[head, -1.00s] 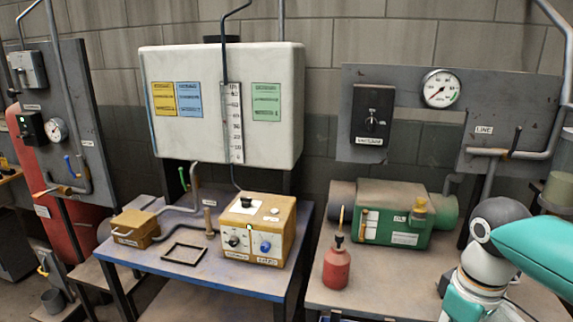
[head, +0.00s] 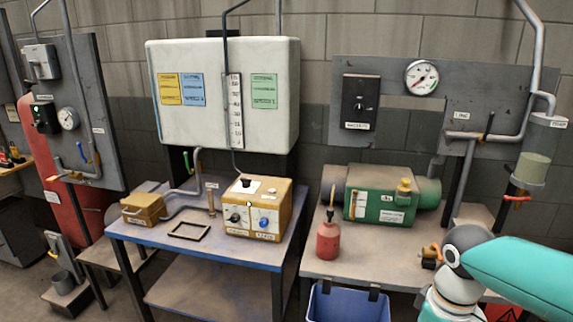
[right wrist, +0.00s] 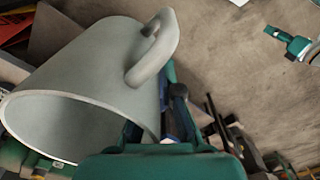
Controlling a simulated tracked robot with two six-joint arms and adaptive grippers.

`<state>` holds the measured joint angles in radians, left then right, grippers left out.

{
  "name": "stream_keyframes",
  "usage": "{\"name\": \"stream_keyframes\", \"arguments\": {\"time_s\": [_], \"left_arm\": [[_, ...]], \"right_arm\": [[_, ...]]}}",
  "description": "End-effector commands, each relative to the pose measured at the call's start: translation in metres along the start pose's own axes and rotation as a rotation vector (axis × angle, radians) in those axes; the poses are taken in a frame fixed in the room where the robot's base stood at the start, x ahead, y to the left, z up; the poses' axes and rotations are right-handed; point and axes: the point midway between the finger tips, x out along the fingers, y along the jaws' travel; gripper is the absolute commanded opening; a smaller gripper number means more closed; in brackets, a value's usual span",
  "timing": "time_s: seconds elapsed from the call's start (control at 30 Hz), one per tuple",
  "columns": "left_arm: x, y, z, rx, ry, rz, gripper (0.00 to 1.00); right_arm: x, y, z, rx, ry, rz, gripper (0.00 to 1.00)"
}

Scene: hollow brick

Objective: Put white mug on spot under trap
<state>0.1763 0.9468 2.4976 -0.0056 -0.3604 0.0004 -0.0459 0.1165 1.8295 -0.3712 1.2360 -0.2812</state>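The white mug (right wrist: 85,85) fills the left of the right wrist view, tipped over, with its mouth toward the lower left and its handle (right wrist: 158,50) at the top. My right gripper (right wrist: 160,120) is against the mug's wall near the handle and seems closed on it; the exact contact is partly hidden. The head view shows only my right arm, not its gripper or the mug. A small teal part at the wrist view's upper right looks like my left gripper (right wrist: 287,41); its fingers are too small to judge. A dark square frame (head: 189,231) lies empty on the left table below pipework.
The left table (head: 150,240) holds two yellow boxes, the larger one with knobs (head: 259,209). The right table (head: 335,268) bears a green tank (head: 381,207) and a red oil can (head: 328,240). A blue bin (head: 348,303) hangs at its front. A clear vessel (head: 532,167) hangs at right.

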Motion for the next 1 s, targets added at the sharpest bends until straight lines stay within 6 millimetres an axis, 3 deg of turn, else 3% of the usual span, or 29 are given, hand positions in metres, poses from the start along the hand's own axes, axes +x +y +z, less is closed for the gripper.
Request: {"name": "stream_keyframes", "arguments": {"time_s": [0.27,0.43,0.53,0.6,0.73,1.0], "left_arm": [[0.000,0.000,0.001,0.000,-0.002,0.000,0.40],[0.000,0.000,0.001,0.000,-0.001,0.000,0.40],[0.000,0.000,0.001,0.000,-0.001,0.000,0.40],[0.000,0.000,0.001,0.000,-0.001,0.000,0.40],[0.000,0.000,0.001,0.000,-0.001,0.000,0.40],[0.000,0.000,0.001,0.000,-0.001,0.000,0.40]], "right_arm": [[0.075,-0.011,-0.027,-0.001,-0.008,-0.003,0.00],[0.146,-0.023,-0.054,0.088,-0.011,-0.005,0.00],[0.179,-0.030,-0.071,0.178,-0.007,-0.003,0.00],[0.191,-0.031,-0.086,0.256,-0.001,-0.001,0.00],[0.192,-0.027,-0.108,0.391,0.003,0.000,0.00],[0.191,-0.026,-0.112,0.459,0.002,0.000,0.00]]}}
